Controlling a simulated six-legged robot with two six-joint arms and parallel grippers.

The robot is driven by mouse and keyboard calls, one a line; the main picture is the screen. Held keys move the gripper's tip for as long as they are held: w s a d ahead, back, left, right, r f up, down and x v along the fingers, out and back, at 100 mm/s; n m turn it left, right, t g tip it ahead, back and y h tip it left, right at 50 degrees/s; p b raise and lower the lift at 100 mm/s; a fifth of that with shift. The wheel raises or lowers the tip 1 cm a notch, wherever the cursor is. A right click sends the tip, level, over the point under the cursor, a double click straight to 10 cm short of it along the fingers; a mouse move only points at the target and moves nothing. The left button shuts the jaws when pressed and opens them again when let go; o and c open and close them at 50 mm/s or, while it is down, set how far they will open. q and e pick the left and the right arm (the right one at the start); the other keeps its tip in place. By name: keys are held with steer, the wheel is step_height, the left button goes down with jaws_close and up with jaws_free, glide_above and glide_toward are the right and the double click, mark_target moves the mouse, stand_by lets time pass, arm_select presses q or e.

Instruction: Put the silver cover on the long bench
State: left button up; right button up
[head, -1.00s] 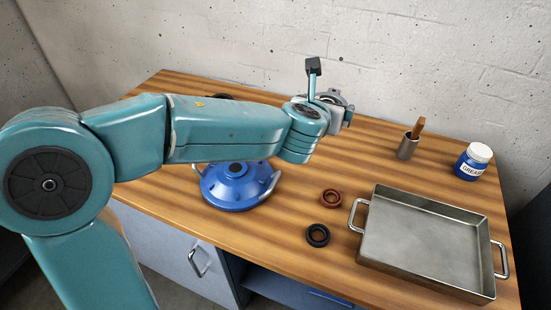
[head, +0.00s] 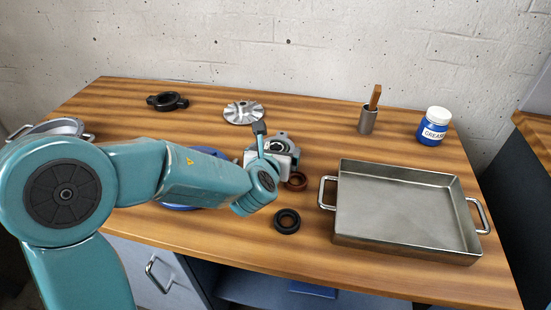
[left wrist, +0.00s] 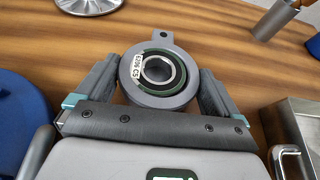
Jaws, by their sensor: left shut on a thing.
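A silver cover (head: 62,126) with side handles shows at the far left in the head view, partly hidden behind my left arm. I cannot tell what it rests on. The long wooden bench (head: 310,240) fills the middle. My left gripper (head: 273,158) is over the bench, well to the right of the silver cover. It is shut on a grey bearing housing (left wrist: 160,96), a ring with a dark green seal, a tab and a white label. The housing also shows in the head view (head: 280,142). My right gripper is not in view.
A blue cover (head: 182,207) is mostly behind my arm. A metal tray (head: 400,249) stands right. Behind are a black ring (head: 166,102), a silver finned disc (head: 243,112), a brush cup (head: 367,122) and a grease jar (head: 433,128). Brown (head: 297,181) and black (head: 287,221) rings lie mid-bench.

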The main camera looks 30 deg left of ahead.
arm_select(q)
steer(key=shift+f, duration=0.3)
steer(key=shift+f, duration=0.15)
steer(key=o, duration=1)
